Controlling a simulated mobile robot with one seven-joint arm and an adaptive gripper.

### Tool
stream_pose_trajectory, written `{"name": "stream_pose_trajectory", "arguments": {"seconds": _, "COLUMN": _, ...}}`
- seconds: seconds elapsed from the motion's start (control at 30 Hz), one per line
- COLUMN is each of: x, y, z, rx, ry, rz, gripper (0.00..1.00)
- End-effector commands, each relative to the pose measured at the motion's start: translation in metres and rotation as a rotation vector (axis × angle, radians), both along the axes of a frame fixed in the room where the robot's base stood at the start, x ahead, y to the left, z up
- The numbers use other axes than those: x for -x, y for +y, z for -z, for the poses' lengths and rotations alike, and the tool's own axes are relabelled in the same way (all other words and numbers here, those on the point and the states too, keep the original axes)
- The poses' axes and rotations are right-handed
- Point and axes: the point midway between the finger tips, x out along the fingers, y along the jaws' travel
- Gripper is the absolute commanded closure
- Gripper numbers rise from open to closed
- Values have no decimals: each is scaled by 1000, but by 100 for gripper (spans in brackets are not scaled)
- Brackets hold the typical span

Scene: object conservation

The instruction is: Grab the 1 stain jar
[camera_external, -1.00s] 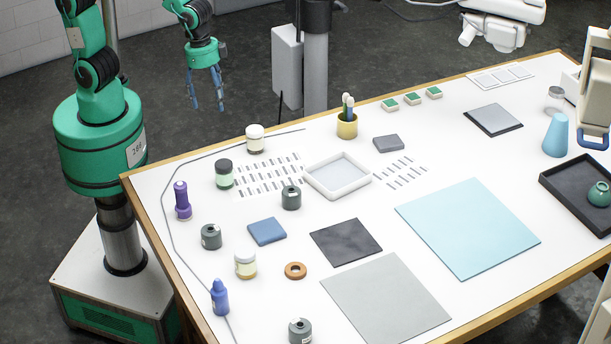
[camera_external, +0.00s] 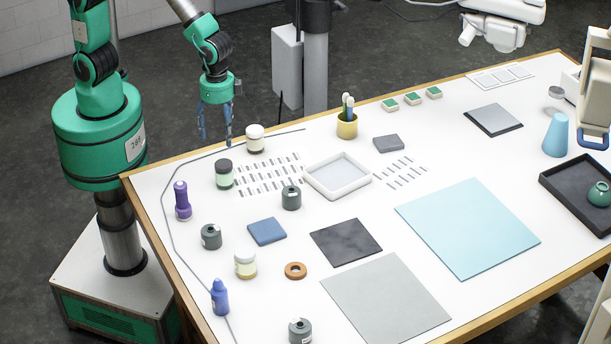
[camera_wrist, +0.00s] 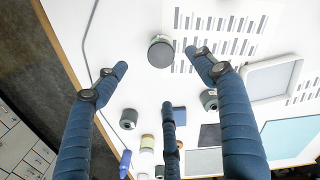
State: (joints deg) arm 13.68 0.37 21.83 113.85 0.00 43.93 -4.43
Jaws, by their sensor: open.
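My gripper (camera_external: 215,138) has blue fingers spread apart, empty, in the air near the table's back-left edge. Several small jars stand upright on the white table; I cannot tell which is the stain jar. A pale green jar with a dark lid (camera_external: 224,174) stands below and right of my gripper in the external view. In the wrist view the dark-lidded jar (camera_wrist: 160,52) appears between the two outer fingertips, apart from them. A white-lidded jar (camera_external: 255,140) stands right of my gripper. An amber jar with a white lid (camera_external: 245,266) stands nearer the front.
A white tray (camera_external: 337,190) and strips of labels lie right of the dark-lidded jar. A thin grey cable (camera_external: 164,199) runs along the left edge.

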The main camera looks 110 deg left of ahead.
Motion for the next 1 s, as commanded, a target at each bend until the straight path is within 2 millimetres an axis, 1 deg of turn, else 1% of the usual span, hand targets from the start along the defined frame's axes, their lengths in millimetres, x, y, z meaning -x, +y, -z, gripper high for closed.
{"name": "stream_pose_trajectory", "arguments": {"seconds": 0.17, "x": 0, "y": 0, "z": 12, "rx": 0, "ry": 1, "rz": 0, "gripper": 31}}
{"name": "stream_pose_trajectory", "arguments": {"seconds": 0.5, "x": 1, "y": 0, "z": 62, "rx": 0, "ry": 3, "rz": 0, "gripper": 31}}
{"name": "stream_pose_trajectory", "arguments": {"seconds": 0.63, "x": 1, "y": 0, "z": 77, "rx": 0, "ry": 2, "rz": 0, "gripper": 31}}
{"name": "stream_pose_trajectory", "arguments": {"seconds": 0.8, "x": 0, "y": 0, "z": 85, "rx": 0, "ry": 1, "rz": 0, "gripper": 31}}
{"name": "stream_pose_trajectory", "arguments": {"seconds": 1.0, "x": 0, "y": 0, "z": 85, "rx": 0, "ry": 1, "rz": 0, "gripper": 31}}
